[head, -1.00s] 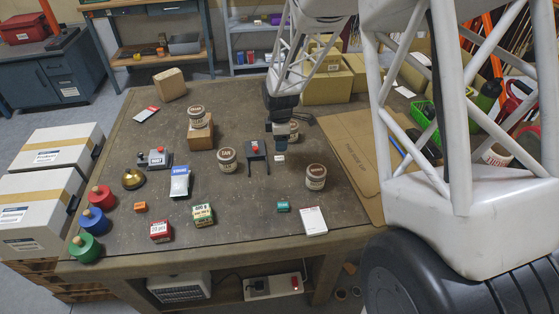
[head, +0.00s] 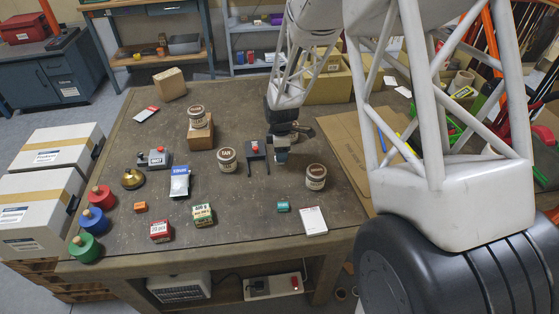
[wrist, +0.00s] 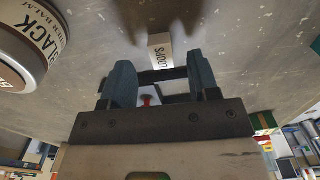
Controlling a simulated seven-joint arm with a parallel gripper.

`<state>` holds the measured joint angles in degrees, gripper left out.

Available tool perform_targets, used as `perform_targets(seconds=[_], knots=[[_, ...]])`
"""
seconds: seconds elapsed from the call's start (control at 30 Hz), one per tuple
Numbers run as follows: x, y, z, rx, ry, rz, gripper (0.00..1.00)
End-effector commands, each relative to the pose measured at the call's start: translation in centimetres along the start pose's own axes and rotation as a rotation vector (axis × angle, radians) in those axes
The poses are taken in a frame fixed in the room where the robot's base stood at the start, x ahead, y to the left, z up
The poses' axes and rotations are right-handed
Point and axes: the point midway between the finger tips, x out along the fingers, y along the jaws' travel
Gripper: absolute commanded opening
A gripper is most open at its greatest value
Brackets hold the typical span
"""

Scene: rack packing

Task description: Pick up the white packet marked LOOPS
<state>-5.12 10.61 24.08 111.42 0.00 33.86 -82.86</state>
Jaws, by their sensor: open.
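The white packet marked LOOPS (wrist: 160,50) lies on the table in the wrist view, just past my fingertips and roughly centred between them. My gripper (wrist: 162,72) is open, with one finger to each side and nothing held. In the head view my gripper (head: 281,159) is low over the table, between the small dark stand and a tin at its right. It hides the packet there. How high the fingertips are above the packet I cannot tell.
A tin marked BLACK (wrist: 28,40) is close on the left in the wrist view. In the head view a dark stand (head: 256,150) with a red top is just left of my gripper, and a tin (head: 315,177) stands right. The table (head: 250,195) nearer the front is partly clear.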

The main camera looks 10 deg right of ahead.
Motion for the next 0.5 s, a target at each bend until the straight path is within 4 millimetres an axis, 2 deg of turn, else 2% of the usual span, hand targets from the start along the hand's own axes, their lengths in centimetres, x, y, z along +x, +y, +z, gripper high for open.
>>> perform_targets(seconds=[0.23,0.5], knots=[[2.5,-0.1,0.0,0.0,0.0,-0.001,0.55],[2.9,-0.1,0.0,0.0,0.0,-0.001,0.55]])
